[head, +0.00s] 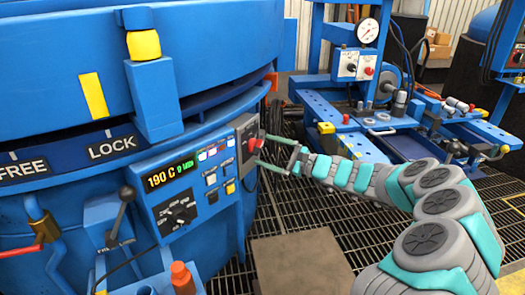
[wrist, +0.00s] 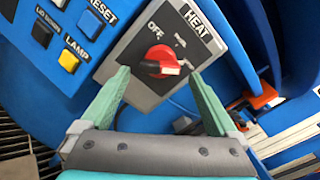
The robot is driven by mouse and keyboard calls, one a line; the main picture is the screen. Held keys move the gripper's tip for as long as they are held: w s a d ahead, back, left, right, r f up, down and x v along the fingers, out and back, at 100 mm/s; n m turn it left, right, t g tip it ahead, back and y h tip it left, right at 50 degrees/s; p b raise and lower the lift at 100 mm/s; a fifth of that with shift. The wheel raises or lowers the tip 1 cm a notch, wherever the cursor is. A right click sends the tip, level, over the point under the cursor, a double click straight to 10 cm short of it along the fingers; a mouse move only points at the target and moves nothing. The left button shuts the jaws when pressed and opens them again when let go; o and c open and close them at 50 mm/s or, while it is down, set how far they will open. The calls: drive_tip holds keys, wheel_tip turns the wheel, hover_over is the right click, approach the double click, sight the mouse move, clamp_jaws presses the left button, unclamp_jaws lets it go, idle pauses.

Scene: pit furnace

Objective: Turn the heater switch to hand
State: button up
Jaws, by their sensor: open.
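The heater switch is a red knob (head: 252,145) on a grey plate at the right end of the blue control panel. In the wrist view the red knob (wrist: 158,62) sits on the grey plate (wrist: 133,47) marked HEAT. OFF reads at its upper left; the smaller position labels are too blurred to read. The knob's white mark points right in that view. My gripper (wrist: 158,76) is open, its green fingers on either side of the knob. My gripper (head: 264,152) also shows at the plate in the head view. I cannot tell whether the fingers touch the knob.
The control panel (head: 160,205) has a 190 C display, a black dial and several buttons. The RESET button (wrist: 88,22) and yellow LAMP button (wrist: 69,60) are left of the plate. A lever (head: 122,212) stands further left. A blue machine (head: 350,130) stands behind my arm.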

drive_tip(key=shift+v, duration=2.65)
